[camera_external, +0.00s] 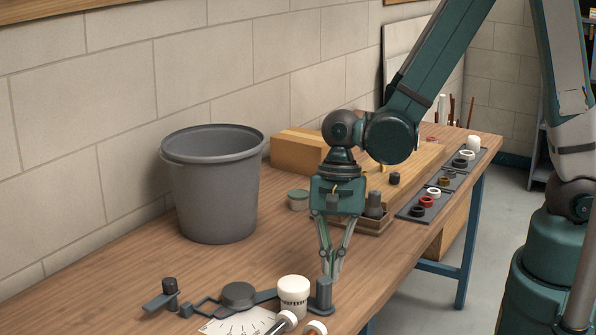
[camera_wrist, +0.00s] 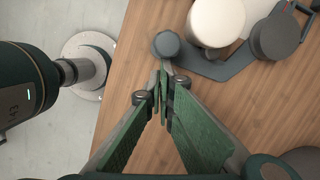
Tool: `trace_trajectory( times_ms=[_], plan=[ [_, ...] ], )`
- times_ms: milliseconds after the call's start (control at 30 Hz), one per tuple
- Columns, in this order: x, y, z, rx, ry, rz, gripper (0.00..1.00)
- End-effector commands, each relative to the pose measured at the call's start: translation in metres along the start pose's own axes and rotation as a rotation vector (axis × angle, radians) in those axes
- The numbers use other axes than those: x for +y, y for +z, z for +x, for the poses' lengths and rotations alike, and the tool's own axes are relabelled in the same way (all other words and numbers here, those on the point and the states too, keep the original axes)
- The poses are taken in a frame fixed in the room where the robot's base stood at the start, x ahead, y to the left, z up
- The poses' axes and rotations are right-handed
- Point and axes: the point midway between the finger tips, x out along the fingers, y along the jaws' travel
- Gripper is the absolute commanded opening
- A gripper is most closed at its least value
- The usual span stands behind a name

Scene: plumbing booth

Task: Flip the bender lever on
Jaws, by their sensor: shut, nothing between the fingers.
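The bender is a dark grey tool lying at the near end of the wooden table, with a round disc (camera_external: 238,295) in its middle. A flat bar runs from the disc to an upright grey post (camera_external: 324,296) at the right end. Another short post (camera_external: 169,288) stands on a flat arm at the left end. I cannot tell which part is the lever. My gripper (camera_external: 332,277) points down, shut and empty, right by the right-hand post. In the wrist view my fingertips (camera_wrist: 163,72) are just below the post's round top (camera_wrist: 167,45); contact is unclear.
A white container (camera_external: 293,297) stands against the bar, between disc and right post. A white scale sheet (camera_external: 242,322) and white pipe pieces (camera_external: 284,322) lie in front. A grey bucket (camera_external: 212,185) stands behind. Trays of rings (camera_external: 437,195) lie farther right. The table's edge is close.

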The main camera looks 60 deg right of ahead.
Motion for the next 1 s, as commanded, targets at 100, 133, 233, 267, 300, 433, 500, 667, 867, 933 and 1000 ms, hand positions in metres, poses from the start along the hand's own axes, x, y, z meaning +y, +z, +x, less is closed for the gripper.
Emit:
trace_trajectory(
  times_ms=[100, 133, 233, 267, 300, 433, 500, 667, 867, 933, 1000],
  plan=[
    [0.004, 0.011, 0.003, 0.0, -0.005, 0.015, 0.0],
    [0.004, 0.013, 0.004, 0.0, -0.005, 0.014, 0.0],
    [0.006, 0.019, 0.005, 0.0, -0.004, 0.015, 0.0],
    [0.007, 0.021, 0.005, 0.0, -0.004, 0.015, 0.0],
    [0.007, 0.022, 0.006, 0.0, -0.004, 0.015, 0.0],
    [0.008, 0.027, 0.007, -0.001, -0.004, 0.014, 0.0],
    [0.009, 0.028, 0.007, -0.001, -0.004, 0.014, 0.0],
    [0.009, 0.029, 0.007, -0.003, -0.003, 0.013, 0.0],
    [0.009, 0.03, 0.007, -0.005, -0.003, 0.012, 0.0],
    [0.009, 0.03, 0.007, -0.005, -0.003, 0.011, 0.0],
    [0.009, 0.029, 0.007, -0.006, -0.003, 0.011, 0.0]
  ],
)
